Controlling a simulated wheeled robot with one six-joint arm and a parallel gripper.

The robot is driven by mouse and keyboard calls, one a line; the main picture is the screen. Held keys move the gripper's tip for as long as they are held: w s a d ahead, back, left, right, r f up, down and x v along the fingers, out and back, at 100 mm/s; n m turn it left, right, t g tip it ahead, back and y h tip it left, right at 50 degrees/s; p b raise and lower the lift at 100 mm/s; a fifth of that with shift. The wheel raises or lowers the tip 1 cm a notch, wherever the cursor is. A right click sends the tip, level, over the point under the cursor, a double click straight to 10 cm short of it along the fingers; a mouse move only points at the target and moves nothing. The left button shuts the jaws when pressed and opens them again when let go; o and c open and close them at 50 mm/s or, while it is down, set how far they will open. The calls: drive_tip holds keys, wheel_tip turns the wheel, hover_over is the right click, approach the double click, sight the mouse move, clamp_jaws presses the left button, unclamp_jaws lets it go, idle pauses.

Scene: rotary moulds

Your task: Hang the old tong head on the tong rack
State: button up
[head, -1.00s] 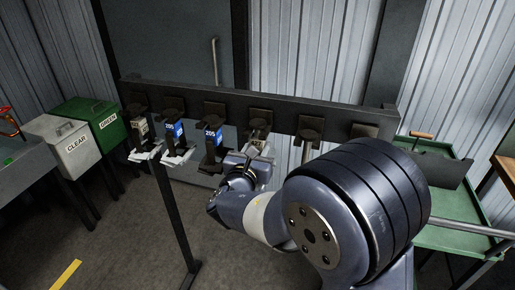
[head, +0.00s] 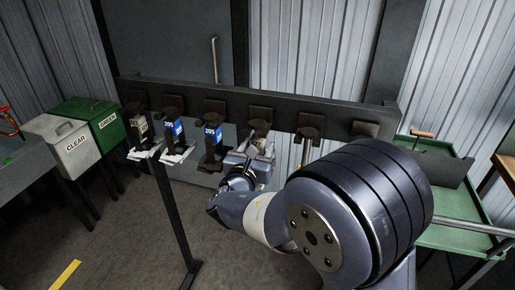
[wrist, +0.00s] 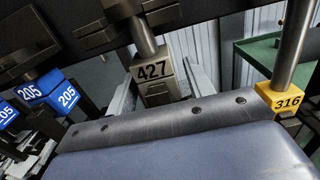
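The tong head with a grey block marked 427 (wrist: 154,76) is at the fourth holder of the tong rack (head: 235,95), its metal stem rising to the dark bracket. It also shows in the head view (head: 260,138), partly hidden by my gripper. My gripper (wrist: 158,92) is around the lower part of this head, one finger on each side. The fingers look open, with a narrow gap beside the block. The head's lower end is hidden behind my wrist.
Tong heads with blue 205 labels (head: 212,133) hang to the left. A yellow block marked 316 (wrist: 282,102) is close on the right. A green cart (head: 440,205) stands at the right, and CLEAR (head: 72,150) and GREEN (head: 100,118) bins at the left.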

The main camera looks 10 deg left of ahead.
drive_tip(key=shift+o, duration=0.7)
drive_tip(key=shift+f, duration=0.15)
drive_tip(key=shift+s, duration=0.1)
drive_tip(key=s+b, duration=0.1)
drive_tip(key=s, duration=0.9)
drive_tip(key=shift+s+a+b, duration=0.3)
drive_tip(key=shift+a+b, duration=0.1)
drive_tip(key=shift+a, duration=0.05)
drive_tip(key=shift+w, duration=0.1)
drive_tip(key=w, duration=0.3)
drive_tip(key=w+p, duration=0.1)
drive_tip(key=w, duration=0.3)
drive_tip(key=w+d+p, duration=0.1)
drive_tip(key=w, duration=0.2)
drive_tip(key=shift+w, duration=0.2)
drive_tip(key=shift+w+r, duration=0.2)
drive_tip(key=shift+r, duration=0.1)
drive_tip(key=shift+s+r+p, duration=0.15)
drive_tip(key=shift+p, duration=0.2)
